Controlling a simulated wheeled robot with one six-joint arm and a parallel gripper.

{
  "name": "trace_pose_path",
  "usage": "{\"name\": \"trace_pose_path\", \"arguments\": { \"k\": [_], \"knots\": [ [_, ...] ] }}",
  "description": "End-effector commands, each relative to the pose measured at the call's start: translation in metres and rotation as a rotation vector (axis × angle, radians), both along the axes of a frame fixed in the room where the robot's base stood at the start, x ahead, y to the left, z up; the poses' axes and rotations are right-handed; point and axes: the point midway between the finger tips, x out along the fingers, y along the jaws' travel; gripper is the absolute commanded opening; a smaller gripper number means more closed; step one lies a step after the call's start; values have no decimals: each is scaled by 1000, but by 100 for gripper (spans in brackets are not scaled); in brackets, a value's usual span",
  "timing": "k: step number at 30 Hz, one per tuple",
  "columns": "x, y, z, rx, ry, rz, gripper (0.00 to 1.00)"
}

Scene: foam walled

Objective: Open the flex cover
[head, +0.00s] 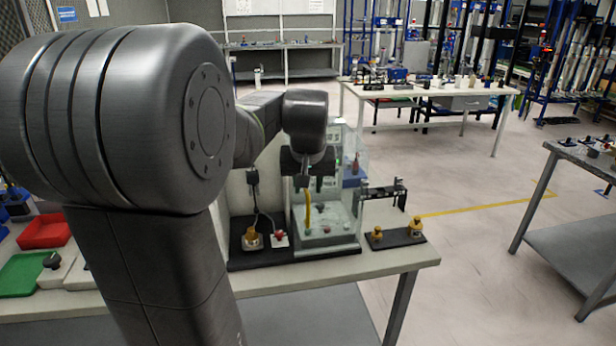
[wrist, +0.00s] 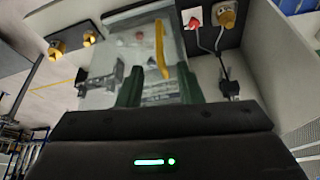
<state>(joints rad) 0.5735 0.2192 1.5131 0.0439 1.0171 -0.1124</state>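The clear-walled box (head: 345,215), which I take to be the flex cover, stands on a dark base on the white bench and looks closed, though I cannot be sure. A yellow curved handle (head: 308,211) is at its front left; it also shows in the wrist view (wrist: 161,50). My gripper (head: 304,184) is above the handle in the head view. In the wrist view my gripper (wrist: 159,88) has its two green fingers wide apart, with nothing between the tips. The yellow handle lies beyond them, and I see no contact.
A red button (head: 279,235) and a yellow knob (head: 252,238) with a cable sit left of the box. A dark plate with yellow knobs (head: 416,227) and a black bracket (head: 384,190) stand to its right. A red tray (head: 44,231) is at far left.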

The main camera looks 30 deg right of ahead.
Motion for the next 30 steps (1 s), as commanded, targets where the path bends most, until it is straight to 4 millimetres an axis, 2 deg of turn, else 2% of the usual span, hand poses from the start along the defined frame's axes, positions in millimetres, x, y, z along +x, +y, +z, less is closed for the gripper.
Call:
{"name": "trace_pose_path", "arguments": {
  "k": [3,9,25,30],
  "knots": [
    [-6,3,18,-1,-3,0,33],
    [-12,6,32,0,0,0,33],
    [-12,6,33,1,1,-1,33],
    [-9,5,24,1,2,0,33]
  ]
}}
